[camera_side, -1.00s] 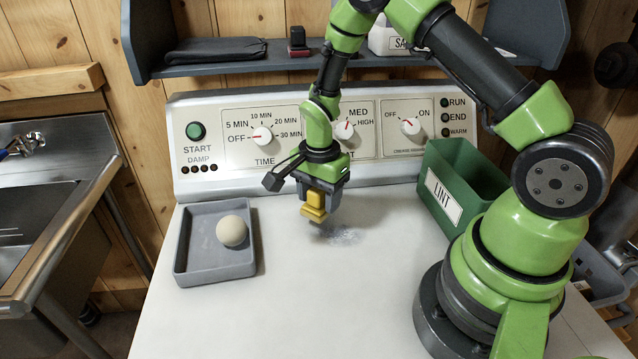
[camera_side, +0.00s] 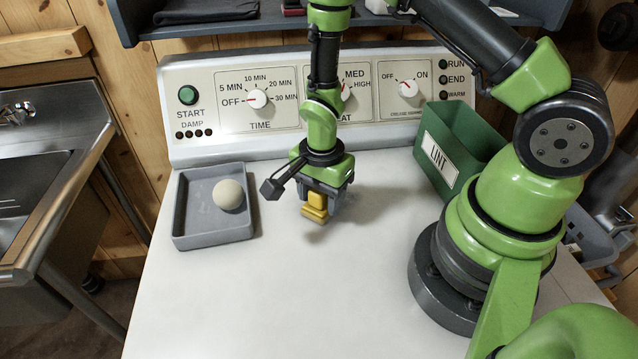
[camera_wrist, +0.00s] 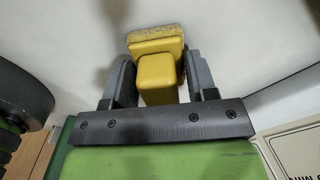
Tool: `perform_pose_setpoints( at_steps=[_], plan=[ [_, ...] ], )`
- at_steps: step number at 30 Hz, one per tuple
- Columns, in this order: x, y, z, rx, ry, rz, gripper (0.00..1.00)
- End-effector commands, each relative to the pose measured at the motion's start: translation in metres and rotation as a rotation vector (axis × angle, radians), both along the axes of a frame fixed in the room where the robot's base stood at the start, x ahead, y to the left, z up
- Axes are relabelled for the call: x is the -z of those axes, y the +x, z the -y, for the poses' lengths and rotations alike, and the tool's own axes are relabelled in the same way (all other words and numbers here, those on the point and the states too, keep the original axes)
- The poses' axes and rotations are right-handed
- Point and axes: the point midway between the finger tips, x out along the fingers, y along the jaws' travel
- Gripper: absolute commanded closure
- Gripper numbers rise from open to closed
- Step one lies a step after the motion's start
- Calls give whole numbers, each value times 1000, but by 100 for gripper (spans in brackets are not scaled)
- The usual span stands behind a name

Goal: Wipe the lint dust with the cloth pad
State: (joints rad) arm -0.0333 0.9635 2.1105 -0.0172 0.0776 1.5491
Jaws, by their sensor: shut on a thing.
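My gripper (camera_side: 322,192) is shut on the yellow cloth pad (camera_side: 314,214) by its block-shaped handle, low over the white top (camera_side: 250,300) of the machine. The wrist view shows the handle (camera_wrist: 157,78) between the two fingers of my gripper (camera_wrist: 160,88), and the pad's speckled, greyish edge (camera_wrist: 154,33) beyond it. A soft shadow lies on the top just below the pad; I cannot tell whether the pad touches the surface. No lint dust shows on the visible top; the spot under the pad is hidden.
A grey tray (camera_side: 183,232) with a cream ball (camera_side: 228,195) stands to the left. A green LINT bin (camera_side: 438,160) stands to the right, near my base. The control panel (camera_side: 225,125) with its dials rises behind. The front of the top is clear.

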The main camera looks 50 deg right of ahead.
Motion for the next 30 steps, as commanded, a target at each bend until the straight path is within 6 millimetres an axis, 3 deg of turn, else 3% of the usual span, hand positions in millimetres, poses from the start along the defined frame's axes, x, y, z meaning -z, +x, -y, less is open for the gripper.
perform_pose_setpoints(
  at_steps=[3, 10, 30],
  plan=[
    [0, -9, -8, -3, 0, -3, 70],
    [0, -24, 9, 3, 0, -3, 70],
    [0, 21, 52, 1, -1, 1, 70]
  ],
)
